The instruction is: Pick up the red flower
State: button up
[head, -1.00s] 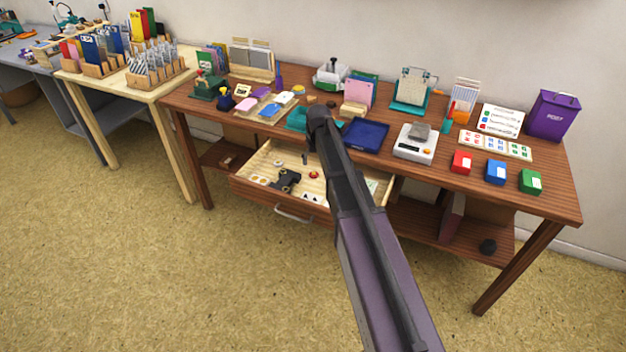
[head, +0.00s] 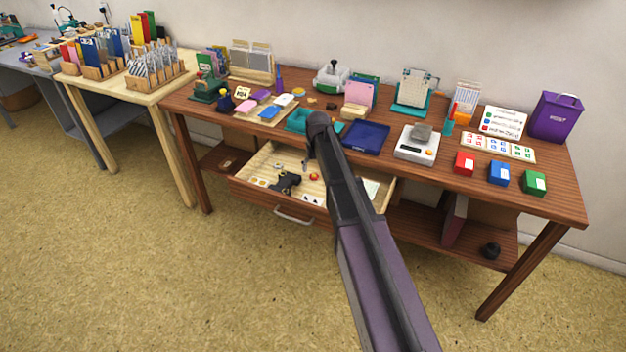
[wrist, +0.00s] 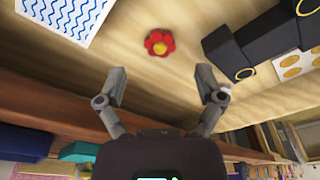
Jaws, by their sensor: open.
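The red flower (wrist: 159,42) has a yellow centre and lies on the light wooden floor of the open drawer (head: 247,170). It also shows in the head view (head: 314,177), small, beside my arm. My gripper (wrist: 160,75) is open and empty in the wrist view. Its two fingers stand apart, with the flower between and beyond their tips. The fingers do not touch it. In the head view the gripper is mostly hidden by my own arm.
A black object (wrist: 262,42) lies in the drawer close to the flower. A card with blue wavy lines (wrist: 68,18) lies on the other side. The wooden desk (head: 450,178) extends over the drawer, with a blue tray (head: 366,138) and a scale (head: 415,147) on top.

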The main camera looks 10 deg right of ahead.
aim_at(314, 174)
jog(key=shift+w+f+b, duration=0.15)
jog(key=shift+f+b, duration=0.65)
jog(key=shift+f, duration=0.15)
jog(key=shift+w+f+b, duration=0.15)
jog(key=shift+f+b, duration=0.65)
jog(key=shift+f, duration=0.15)
jog(key=c, duration=0.8)
